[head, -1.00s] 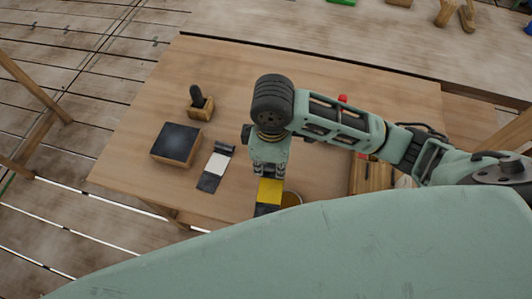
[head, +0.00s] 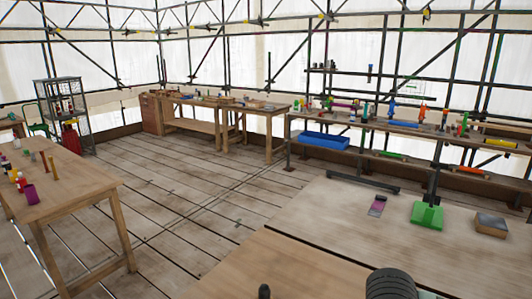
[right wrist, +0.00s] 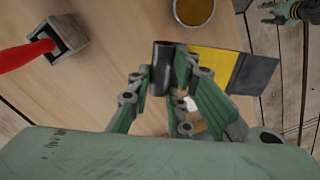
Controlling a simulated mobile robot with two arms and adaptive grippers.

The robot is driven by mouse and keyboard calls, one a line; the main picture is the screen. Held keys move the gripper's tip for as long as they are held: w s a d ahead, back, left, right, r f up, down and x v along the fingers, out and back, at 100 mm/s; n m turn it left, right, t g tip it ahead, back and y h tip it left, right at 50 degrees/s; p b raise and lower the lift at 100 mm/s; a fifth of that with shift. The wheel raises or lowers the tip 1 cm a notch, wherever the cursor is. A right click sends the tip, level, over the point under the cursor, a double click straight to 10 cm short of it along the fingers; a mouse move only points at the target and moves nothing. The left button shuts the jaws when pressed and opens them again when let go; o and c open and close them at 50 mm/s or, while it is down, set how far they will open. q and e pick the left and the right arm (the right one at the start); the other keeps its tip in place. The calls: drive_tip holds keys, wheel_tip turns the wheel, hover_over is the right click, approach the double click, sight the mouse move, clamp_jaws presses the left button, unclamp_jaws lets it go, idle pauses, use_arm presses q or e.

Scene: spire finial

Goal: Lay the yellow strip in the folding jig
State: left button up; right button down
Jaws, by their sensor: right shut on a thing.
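In the right wrist view my right gripper (right wrist: 175,88) is shut on the yellow strip (right wrist: 212,66). The strip has a yellow middle and a dark end (right wrist: 254,74) that sticks out to the right. A dark piece stands between the fingertips at its left; I cannot tell if it is the strip's other end. The strip shows over the wooden table. My left gripper (right wrist: 268,12) is at the upper right corner, small, its fingers apart and empty. I cannot make out the folding jig in the current views. The head view shows neither gripper.
A grey square holder (right wrist: 68,36) with a red-handled tool and a round tin (right wrist: 194,8) are near the right gripper. In the head view a green dustpan-like thing (head: 427,215) and a dark-topped block (head: 491,225) lie on the pale bench. Open plank floor (head: 190,190) lies left.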

drive_tip(key=d+r+m, duration=0.1)
drive_tip(key=m, duration=0.1)
drive_tip(key=d+r+m+b, duration=0.1)
drive_tip(key=r+m, duration=0.1)
idle(0.5)
